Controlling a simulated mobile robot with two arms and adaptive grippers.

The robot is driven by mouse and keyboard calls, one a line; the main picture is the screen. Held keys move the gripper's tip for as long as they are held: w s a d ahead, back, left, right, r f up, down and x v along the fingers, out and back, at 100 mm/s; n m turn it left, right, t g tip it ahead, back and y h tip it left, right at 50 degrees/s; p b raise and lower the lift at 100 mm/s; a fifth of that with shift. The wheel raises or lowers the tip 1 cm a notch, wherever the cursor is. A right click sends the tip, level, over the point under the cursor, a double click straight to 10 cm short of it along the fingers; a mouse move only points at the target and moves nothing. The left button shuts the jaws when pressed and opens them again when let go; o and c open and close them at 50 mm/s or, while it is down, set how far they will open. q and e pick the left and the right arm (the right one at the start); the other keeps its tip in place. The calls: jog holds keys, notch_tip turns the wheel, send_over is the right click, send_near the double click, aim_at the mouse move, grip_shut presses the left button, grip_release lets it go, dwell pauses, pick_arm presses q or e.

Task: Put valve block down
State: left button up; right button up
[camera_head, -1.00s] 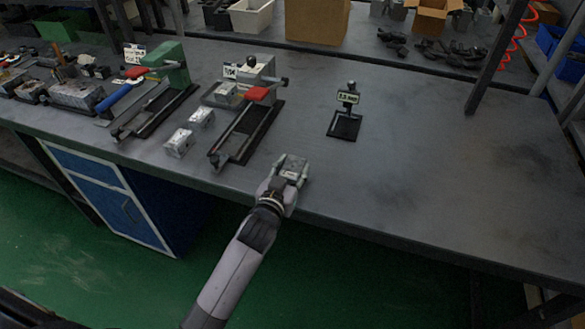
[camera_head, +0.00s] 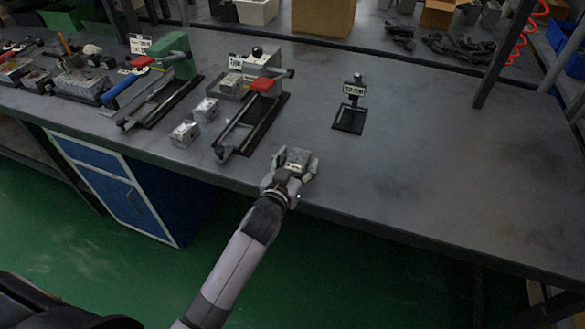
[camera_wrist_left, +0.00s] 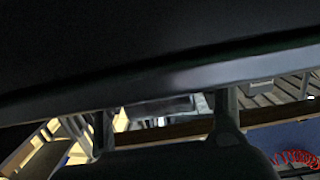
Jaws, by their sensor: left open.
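A grey valve block (camera_head: 298,157) is at the front edge of the grey workbench (camera_head: 440,190) in the head view. My left gripper (camera_head: 292,164) comes from the front, its fingers spread on either side of this block. The block looks to be resting on the bench, but any small gap under it cannot be told. Two more valve blocks, one nearer (camera_head: 184,134) and one farther (camera_head: 206,109), stand to the left. The left wrist view is dark; two finger shapes (camera_wrist_left: 168,125) show, and the block is not clear there. My right gripper is not in view.
A fixture with a red handle (camera_head: 250,112) stands left of the gripper, with a green one (camera_head: 165,85) beyond. A small sign stand (camera_head: 350,114) is behind and to the right. The bench's right side is clear.

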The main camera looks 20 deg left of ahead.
pick_arm(q)
jog(key=shift+f+b, duration=0.15)
jog(key=shift+b, duration=0.2)
jog(key=s+r, duration=0.2)
jog(key=s, duration=1.5)
jog(key=shift+s+a+r+b, duration=0.15)
jog(key=shift+a+r+b, duration=0.15)
jog(key=shift+a+b, duration=0.1)
notch_tip(320, 180, down, 23)
jog(key=s+d+m+g, duration=0.1)
jog(key=s+d+g, duration=0.1)
jog(key=g, duration=0.3)
jog(key=s+a+f+g, duration=0.1)
jog(key=s+f+g, duration=0.2)
jog(key=s+f, duration=0.5)
jog(key=s+a+f+m+g, duration=0.1)
jog(key=s+a+f+g, duration=0.1)
jog(key=s+f, duration=0.7)
notch_tip(320, 180, down, 8)
jog(key=shift+g, duration=0.6)
jog(key=shift+o, duration=0.5)
jog(key=s+a+f+g, duration=0.2)
jog(key=s+f, duration=0.1)
jog(key=s, duration=0.4)
jog(key=s+a+f+g, duration=0.2)
jog(key=s+f, duration=0.2)
jog(key=s, duration=0.4)
jog(key=shift+a+f+y, duration=0.2)
jog(key=shift+a+y, duration=0.1)
jog(key=shift+a, duration=0.05)
